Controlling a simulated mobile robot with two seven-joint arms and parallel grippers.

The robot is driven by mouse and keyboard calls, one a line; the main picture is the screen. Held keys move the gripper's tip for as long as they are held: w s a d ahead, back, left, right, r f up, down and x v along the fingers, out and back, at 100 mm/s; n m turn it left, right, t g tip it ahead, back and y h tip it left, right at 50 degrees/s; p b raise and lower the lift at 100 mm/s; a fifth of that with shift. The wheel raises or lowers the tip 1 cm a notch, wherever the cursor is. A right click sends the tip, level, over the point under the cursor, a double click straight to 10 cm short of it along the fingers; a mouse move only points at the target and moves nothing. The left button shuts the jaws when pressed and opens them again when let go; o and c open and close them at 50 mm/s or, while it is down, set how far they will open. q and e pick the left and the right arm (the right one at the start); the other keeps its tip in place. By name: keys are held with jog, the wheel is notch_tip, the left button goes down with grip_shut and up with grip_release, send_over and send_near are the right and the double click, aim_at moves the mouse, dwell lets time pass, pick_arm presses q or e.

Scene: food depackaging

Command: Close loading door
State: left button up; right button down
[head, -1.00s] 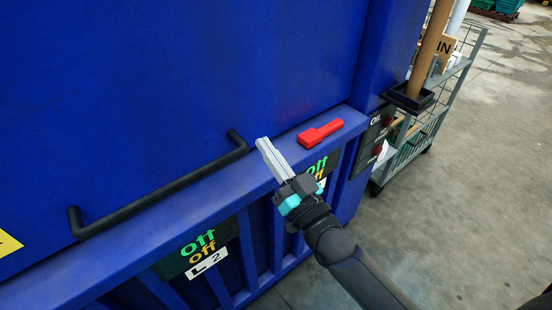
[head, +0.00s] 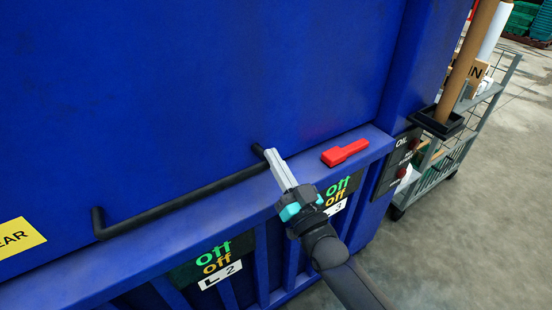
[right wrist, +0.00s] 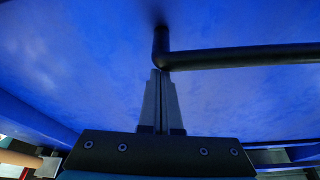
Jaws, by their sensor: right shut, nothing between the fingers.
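The blue loading door (head: 190,80) fills the upper left of the head view, its lower edge by a blue ledge. A black bar handle (head: 185,203) runs along its bottom. My right gripper (head: 270,153) is shut and empty, its fingertips at the handle's right end. In the right wrist view the handle (right wrist: 240,57) bends just above the closed fingertips (right wrist: 158,72); I cannot tell whether they touch. A red lever (head: 345,152) lies on the ledge right of the gripper. My left gripper is not in view.
The ledge (head: 120,280) carries "off" display panels (head: 212,263) below the door. A grey wire cart (head: 450,150) and a brown tube (head: 470,65) stand to the right. Concrete floor is open at the lower right.

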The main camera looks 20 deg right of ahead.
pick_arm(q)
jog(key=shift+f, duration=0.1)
pick_arm(e)
jog(key=shift+f, duration=0.1)
notch_tip(320, 180, down, 4)
jog(key=shift+s+r+b, duration=0.1)
jog(key=shift+r+b, duration=0.15)
jog(key=shift+b, duration=0.85)
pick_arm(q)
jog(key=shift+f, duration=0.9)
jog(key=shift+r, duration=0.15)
pick_arm(e)
jog(key=shift+r, duration=0.15)
jog(key=shift+r+p, duration=0.3)
jog(key=shift+p, duration=0.15)
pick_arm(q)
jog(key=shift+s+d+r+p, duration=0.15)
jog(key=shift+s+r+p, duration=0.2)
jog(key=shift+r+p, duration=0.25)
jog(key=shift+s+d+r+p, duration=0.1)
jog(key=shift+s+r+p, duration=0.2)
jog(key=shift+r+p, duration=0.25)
pick_arm(e)
jog(key=s+d, duration=0.3)
jog(key=s, duration=0.5)
jog(key=shift+s+r, duration=0.3)
jog(key=shift+s, duration=0.1)
